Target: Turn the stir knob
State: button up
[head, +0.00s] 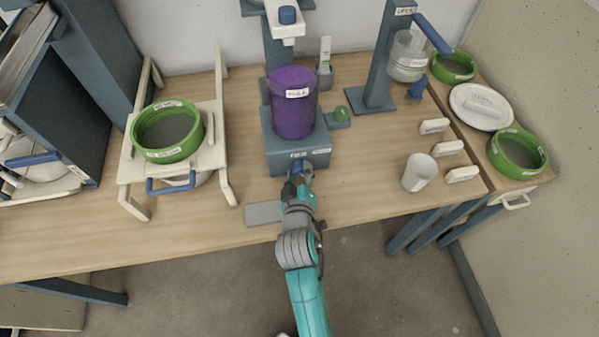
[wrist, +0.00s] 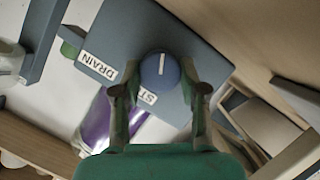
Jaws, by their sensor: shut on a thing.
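The stir knob (wrist: 160,72) is a round blue knob with a white line, on the front of the blue-grey mixer base (head: 284,160). In the wrist view it sits between the two fingers of my gripper (wrist: 160,88), which is shut on it. In the head view my gripper (head: 300,172) reaches the front of the base and mostly hides the knob. A label starting "ST" (wrist: 148,97) is partly covered by a finger. A purple bucket (head: 293,108) stands upright on the base.
A DRAIN label (wrist: 98,66) is beside the knob. A green button (head: 342,112) is right of the base. A green sieve (head: 167,132) sits in a rack at left. A white cup (head: 419,172) and several white blocks (head: 448,148) are at right. A grey plate (head: 264,212) lies at the table's front edge.

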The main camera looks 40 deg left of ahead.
jog(key=shift+w+d+m+g+y, duration=0.1)
jog(key=shift+m+g+y, duration=0.35)
jog(key=shift+m, duration=0.5)
jog(key=shift+m+g+y, duration=0.25)
jog(key=shift+m+g, duration=0.4)
jog(key=shift+m, duration=0.3)
jog(key=o, duration=1.1)
jog(key=shift+o, duration=0.2)
jog(key=v, duration=1.2)
jog(key=shift+w, duration=0.1)
